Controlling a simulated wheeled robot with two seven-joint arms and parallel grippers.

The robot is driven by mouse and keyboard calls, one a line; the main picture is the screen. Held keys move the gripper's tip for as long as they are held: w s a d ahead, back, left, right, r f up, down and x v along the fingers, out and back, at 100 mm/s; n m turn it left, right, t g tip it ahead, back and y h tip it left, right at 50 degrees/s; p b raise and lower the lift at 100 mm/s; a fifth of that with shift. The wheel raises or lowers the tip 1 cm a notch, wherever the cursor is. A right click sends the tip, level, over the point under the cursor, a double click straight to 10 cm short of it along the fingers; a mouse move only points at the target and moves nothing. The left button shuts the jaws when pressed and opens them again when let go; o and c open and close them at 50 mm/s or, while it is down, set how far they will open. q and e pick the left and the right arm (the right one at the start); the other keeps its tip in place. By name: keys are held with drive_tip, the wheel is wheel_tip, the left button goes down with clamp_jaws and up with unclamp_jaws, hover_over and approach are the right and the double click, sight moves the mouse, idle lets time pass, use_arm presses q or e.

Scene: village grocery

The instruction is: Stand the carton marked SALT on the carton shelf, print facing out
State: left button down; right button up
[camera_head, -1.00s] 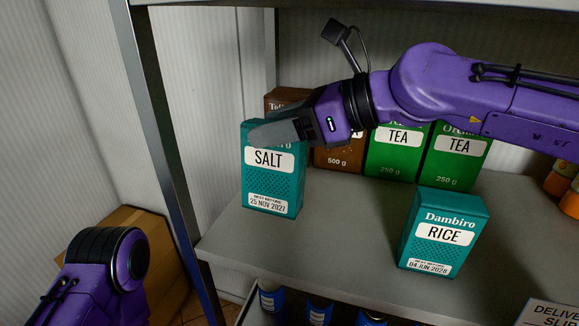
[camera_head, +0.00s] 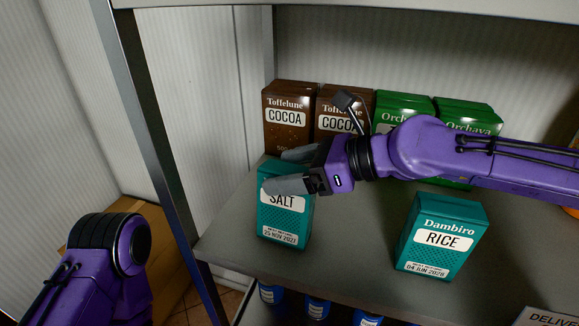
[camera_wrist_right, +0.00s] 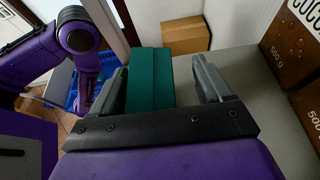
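The teal SALT carton (camera_head: 284,222) stands upright near the left front of the grey carton shelf (camera_head: 350,235). Its print faces out toward my head camera, partly covered by a finger. My right gripper (camera_head: 292,170) is at the carton's top, one finger in front and the other behind. In the right wrist view the fingers (camera_wrist_right: 160,85) are apart around the carton (camera_wrist_right: 150,75). A gap shows between the carton and the right-hand finger. My left arm is at the lower left, its gripper out of sight.
A teal RICE carton (camera_head: 441,237) stands to the right. Brown COCOA cartons (camera_head: 290,118) and green cartons (camera_head: 402,105) stand behind, the green ones partly hidden by my right arm. A metal post (camera_head: 150,125) rises at the shelf's left. Blue-labelled goods (camera_head: 317,308) sit below.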

drive_tip(key=shift+w+a, duration=0.1)
drive_tip(key=shift+s+r, duration=0.2)
drive_tip(key=shift+s, duration=0.2)
drive_tip(key=b+v, duration=0.3)
drive_tip(key=v, duration=0.9)
drive_tip(key=shift+w, duration=0.15)
drive_tip(key=shift+f, duration=0.1)
